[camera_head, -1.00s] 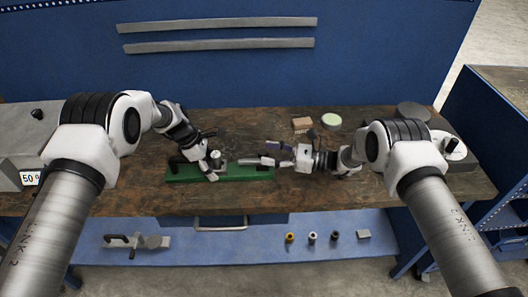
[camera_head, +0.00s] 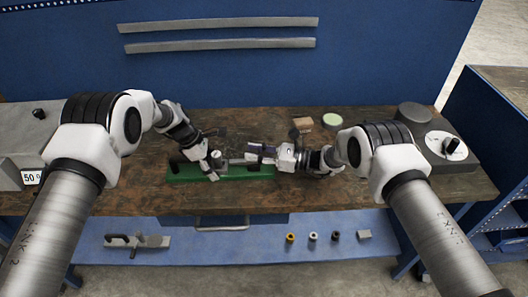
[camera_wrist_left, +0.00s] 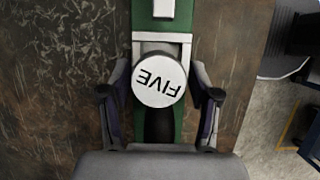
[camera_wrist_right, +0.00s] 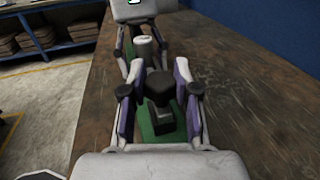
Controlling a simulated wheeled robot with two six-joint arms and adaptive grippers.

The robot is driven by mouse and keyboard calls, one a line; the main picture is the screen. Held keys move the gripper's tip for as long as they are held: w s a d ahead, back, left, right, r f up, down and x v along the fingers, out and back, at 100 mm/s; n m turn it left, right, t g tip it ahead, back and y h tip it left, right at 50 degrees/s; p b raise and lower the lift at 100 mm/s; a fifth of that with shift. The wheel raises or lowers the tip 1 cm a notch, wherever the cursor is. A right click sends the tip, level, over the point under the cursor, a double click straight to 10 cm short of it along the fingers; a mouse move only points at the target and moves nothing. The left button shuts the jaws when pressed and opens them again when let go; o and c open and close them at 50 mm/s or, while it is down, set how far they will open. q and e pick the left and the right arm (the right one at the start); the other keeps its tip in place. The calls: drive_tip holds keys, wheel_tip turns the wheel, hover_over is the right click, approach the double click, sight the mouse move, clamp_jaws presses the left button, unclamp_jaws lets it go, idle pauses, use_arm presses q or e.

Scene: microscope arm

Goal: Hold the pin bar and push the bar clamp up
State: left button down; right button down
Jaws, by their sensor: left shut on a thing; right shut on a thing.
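A green base (camera_head: 190,175) lies on the bench and carries a grey metal fixture. My right gripper (camera_head: 258,153) is shut on a black knob-topped part (camera_wrist_right: 160,88) at the right end of the base, probably the bar clamp. In the right wrist view the fingers flank its black knob. The cylinder (camera_wrist_right: 144,45) stands just beyond it. The fingers partly hide both contacts.
A grey unit with a white dial (camera_head: 446,146) stands at the right. A machine with a 50 label (camera_head: 31,178) is at the left. The bench behind the base is mostly clear.

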use_arm(q)
drive_tip(key=shift+r, duration=0.1)
use_arm(e)
drive_tip(key=a, duration=0.3)
drive_tip(key=shift+d, duration=0.1)
use_arm(q)
drive_tip(key=shift+d, duration=0.1)
use_arm(e)
drive_tip(key=c, duration=0.8)
unclamp_jaws()
drive_tip(key=shift+d, duration=0.15)
drive_tip(key=v, duration=1.2)
